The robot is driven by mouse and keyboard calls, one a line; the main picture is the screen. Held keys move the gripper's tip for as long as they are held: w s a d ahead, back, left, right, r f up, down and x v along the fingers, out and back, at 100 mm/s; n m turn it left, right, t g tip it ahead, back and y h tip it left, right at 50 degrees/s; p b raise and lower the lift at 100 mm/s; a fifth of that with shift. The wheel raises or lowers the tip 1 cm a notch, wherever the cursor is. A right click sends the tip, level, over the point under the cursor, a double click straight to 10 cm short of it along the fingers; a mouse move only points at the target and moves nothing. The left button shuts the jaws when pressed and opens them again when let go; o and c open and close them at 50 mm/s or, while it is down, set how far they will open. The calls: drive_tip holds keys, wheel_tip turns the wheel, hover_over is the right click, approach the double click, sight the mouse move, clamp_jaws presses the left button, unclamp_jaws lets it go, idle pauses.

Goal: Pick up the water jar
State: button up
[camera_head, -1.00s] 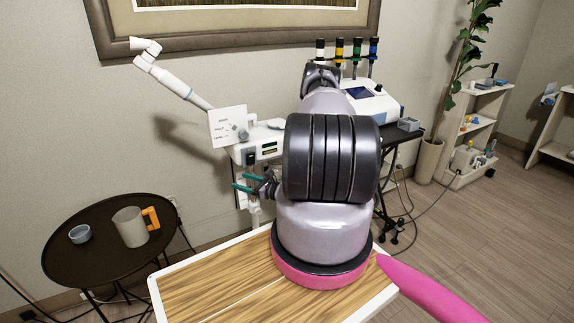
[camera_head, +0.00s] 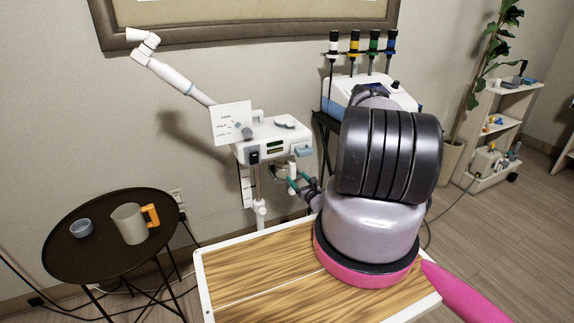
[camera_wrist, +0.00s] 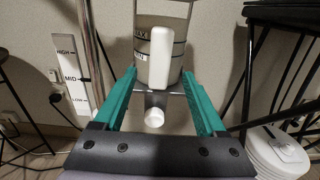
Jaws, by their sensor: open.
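The water jar (camera_wrist: 142,70), a clear container with level lines and a white upright handle (camera_wrist: 160,52), shows at the top middle of the wrist view. In the head view it (camera_head: 281,172) is small, just under the white steamer unit (camera_head: 272,141), partly hidden by my gripper. My gripper (camera_wrist: 159,80) has its two teal fingers spread, one to each side of the handle in the wrist picture. Nothing is held between them. I cannot tell whether the fingertips reach the handle. A white knob (camera_wrist: 154,117) sits below the jar.
A level card (camera_wrist: 72,78) and a pole stand left of the jar. A dark stand frame (camera_wrist: 280,18) is on the right. A round dark table (camera_head: 82,268) holds a mug (camera_head: 128,224) and a small bowl (camera_head: 81,229). A wooden tabletop (camera_head: 262,268) lies in front.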

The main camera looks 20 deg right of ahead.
sight(294, 175)
drive_tip(key=w, duration=0.5)
drive_tip(key=shift+w+a+f, duration=0.1)
drive_tip(key=shift+w+a, duration=0.05)
drive_tip(key=shift+w, duration=0.05)
clamp_jaws()
idle(1.2)
